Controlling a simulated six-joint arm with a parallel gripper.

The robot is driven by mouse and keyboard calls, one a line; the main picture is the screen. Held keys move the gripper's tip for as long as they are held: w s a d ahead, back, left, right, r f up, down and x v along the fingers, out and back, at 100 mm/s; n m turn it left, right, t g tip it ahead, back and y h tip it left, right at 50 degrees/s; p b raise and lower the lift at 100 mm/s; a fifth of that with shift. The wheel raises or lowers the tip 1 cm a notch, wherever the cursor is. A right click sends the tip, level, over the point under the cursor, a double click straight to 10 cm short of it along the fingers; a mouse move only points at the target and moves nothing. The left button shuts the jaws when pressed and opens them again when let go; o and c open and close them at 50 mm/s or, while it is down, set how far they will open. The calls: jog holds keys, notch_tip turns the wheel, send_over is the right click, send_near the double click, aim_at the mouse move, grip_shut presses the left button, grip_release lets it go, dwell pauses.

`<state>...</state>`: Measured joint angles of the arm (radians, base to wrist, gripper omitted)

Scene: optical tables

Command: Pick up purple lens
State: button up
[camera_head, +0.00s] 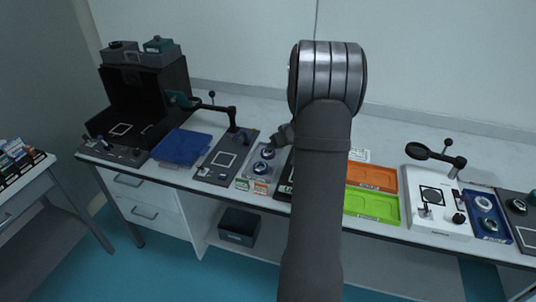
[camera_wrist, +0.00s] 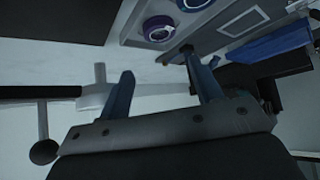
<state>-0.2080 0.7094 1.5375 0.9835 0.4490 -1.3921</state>
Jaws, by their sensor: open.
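A round lens with a purple rim (camera_wrist: 160,28) lies on a grey tray at the top of the wrist view. A second dark-rimmed lens (camera_wrist: 194,4) is beside it, cut by the top edge. In the head view, two dark bluish lenses, one farther (camera_head: 267,152) and one nearer (camera_head: 260,168), sit on the grey tray (camera_head: 247,178); their rim colours are hard to tell apart there. My gripper (camera_wrist: 158,66) is open and empty, its fingertips apart from the lenses. In the head view my gripper (camera_head: 282,135) is beside the farther lens, partly hidden by my arm.
A magnifier stand (camera_head: 232,118) and a blue tray (camera_head: 182,147) are left of the lens tray. Orange (camera_head: 371,176) and green (camera_head: 371,207) trays are right of my arm. A white device (camera_head: 440,215) and a blue lens holder (camera_head: 486,216) stand farther right.

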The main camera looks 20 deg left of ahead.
send_near(268, 152)
jog(key=x, duration=0.3)
jog(key=shift+w+a, duration=0.1)
jog(key=shift+w, duration=0.2)
jog(key=shift+x, duration=2.65)
jog(key=shift+s, duration=0.1)
jog(key=c, duration=0.6)
jog(key=shift+c, duration=0.2)
